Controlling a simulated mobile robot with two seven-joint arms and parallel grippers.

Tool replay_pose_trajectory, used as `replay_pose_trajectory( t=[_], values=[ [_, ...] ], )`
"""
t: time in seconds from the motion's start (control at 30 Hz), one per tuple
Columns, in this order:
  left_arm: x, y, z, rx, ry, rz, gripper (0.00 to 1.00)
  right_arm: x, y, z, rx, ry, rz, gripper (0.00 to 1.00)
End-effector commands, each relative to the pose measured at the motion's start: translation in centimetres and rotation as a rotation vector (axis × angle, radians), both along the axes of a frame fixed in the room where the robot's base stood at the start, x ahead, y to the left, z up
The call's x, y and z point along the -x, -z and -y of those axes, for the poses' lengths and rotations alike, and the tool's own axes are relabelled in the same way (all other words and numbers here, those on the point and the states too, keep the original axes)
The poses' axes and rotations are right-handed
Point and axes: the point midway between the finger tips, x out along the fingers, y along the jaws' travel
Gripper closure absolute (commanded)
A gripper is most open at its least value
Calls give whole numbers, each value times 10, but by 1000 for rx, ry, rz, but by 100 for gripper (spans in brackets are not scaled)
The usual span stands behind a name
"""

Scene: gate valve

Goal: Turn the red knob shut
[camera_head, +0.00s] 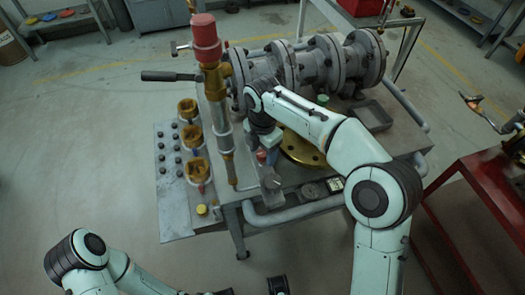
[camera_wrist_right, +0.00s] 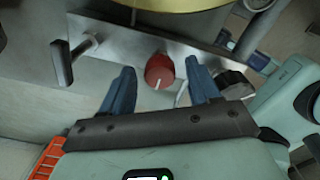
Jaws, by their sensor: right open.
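The red knob (camera_wrist_right: 159,71) shows in the right wrist view on a grey metal panel, with a white mark on its face pointing down. My right gripper (camera_wrist_right: 160,66) is open, one blue finger on each side of the knob. A gap shows between each finger and the knob in this view. In the head view my right gripper (camera_head: 270,168) is over the front of the workbench, partly hidden by my own wrist. A small red patch (camera_head: 261,156) beside it may be the knob.
A black lever handle (camera_wrist_right: 62,62) sticks out left of the knob. A tall brass pipe with a red cap (camera_head: 205,38) stands left of my right arm. Large grey flanged valves (camera_head: 322,62) lie at the back. A red table (camera_head: 480,200) stands at right.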

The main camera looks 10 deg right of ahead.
Motion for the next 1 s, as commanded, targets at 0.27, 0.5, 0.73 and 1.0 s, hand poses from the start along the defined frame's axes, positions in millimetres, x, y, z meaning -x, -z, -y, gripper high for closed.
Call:
replay_pose_trajectory(
  t=[0.27,0.5,0.73,1.0],
  values=[
    [0,0,0,0,0,1,67,0,2,0,0,0,1,39],
    [0,0,0,0,0,1,67,0,1,0,0,0,0,95],
    [0,-2,0,1,1,-2,67,0,1,0,0,20,0,95],
    [4,-15,0,2,4,-17,67,0,-2,0,1,145,0,95]
  ],
)
